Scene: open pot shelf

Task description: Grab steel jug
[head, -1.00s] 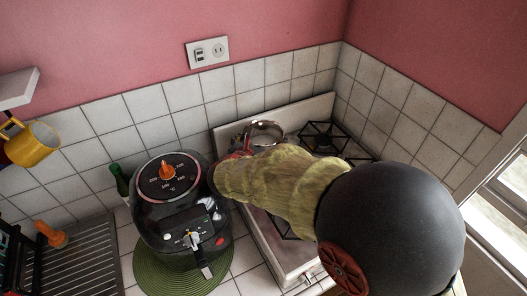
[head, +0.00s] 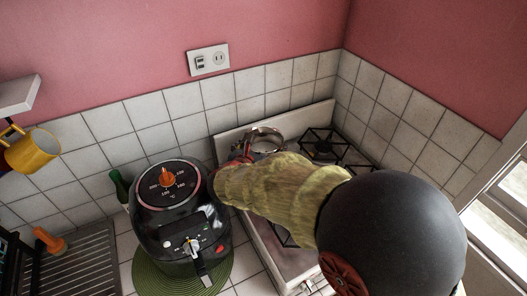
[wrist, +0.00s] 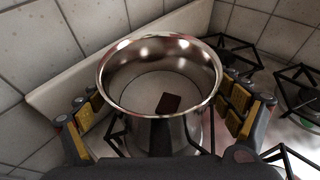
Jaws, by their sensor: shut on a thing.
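The steel jug (head: 264,139) is a shiny open-topped vessel at the back left of the stove, partly hidden by my arm in the head view. In the wrist view the jug (wrist: 160,125) stands upright in the middle, its wide rim facing me and a dark patch on its near side. My gripper (wrist: 163,110) has one finger on each side of the jug and is shut on it. In the head view my gripper (head: 242,153) is at the jug's near left side, mostly hidden behind the arm. Whether the jug's base touches the stove is hidden.
The stove (head: 285,262) has black burner grates (head: 322,145) right of the jug. A black air fryer (head: 180,215) stands close left of my arm on a green mat (head: 150,281). The tiled wall (head: 235,113) is close behind. A green bottle (head: 119,186) stands farther left.

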